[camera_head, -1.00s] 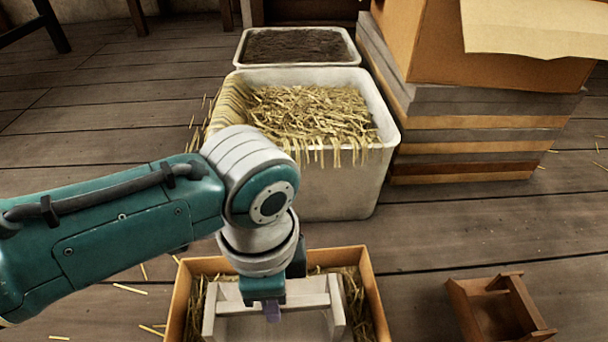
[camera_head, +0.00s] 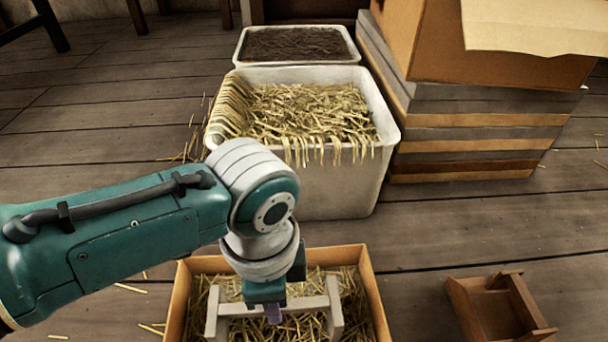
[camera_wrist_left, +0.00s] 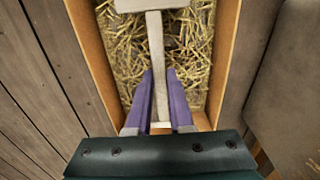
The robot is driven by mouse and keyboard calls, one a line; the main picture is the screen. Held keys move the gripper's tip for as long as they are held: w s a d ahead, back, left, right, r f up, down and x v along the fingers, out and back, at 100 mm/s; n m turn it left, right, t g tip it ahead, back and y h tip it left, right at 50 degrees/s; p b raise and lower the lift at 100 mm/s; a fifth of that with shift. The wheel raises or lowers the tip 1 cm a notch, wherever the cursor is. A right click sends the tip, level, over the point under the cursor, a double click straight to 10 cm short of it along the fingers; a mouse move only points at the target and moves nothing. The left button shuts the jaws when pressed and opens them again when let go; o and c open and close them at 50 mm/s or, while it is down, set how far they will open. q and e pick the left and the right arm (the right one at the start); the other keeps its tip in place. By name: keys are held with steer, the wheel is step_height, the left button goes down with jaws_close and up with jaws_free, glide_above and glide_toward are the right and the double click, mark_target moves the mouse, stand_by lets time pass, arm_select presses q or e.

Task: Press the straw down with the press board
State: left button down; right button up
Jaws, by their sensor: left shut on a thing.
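The press board (camera_head: 334,308) is pale grey-white, with a crossbar handle between two posts, inside the straw-filled wooden box (camera_head: 371,290) at the bottom of the head view. Its flat plate is not visible now; straw (camera_head: 350,290) shows beside the posts and under the bar. My left gripper (camera_head: 273,313) points down over the box and is shut on the handle bar. In the left wrist view its purple fingers (camera_wrist_left: 160,95) lie on both sides of the bar (camera_wrist_left: 156,45), with straw (camera_wrist_left: 125,50) on either side. My right gripper is not in view.
A white bin of straw (camera_head: 345,185) stands behind the box, with a dark-filled bin (camera_head: 238,48) beyond. Stacked boards and cardboard boxes (camera_head: 480,130) stand right. A small wooden holder (camera_head: 500,310) lies at the lower right.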

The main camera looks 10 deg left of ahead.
arm_select(q)
steer(key=shift+f, duration=0.9)
stand_by(0.9)
step_height(320, 180, up, 4)
steer(key=p, duration=0.3)
steer(key=shift+s+f+p, duration=0.1)
steer(key=shift+f+p, duration=0.05)
steer(key=shift+p, duration=0.2)
step_height(320, 180, up, 8)
steer(key=p, duration=0.8)
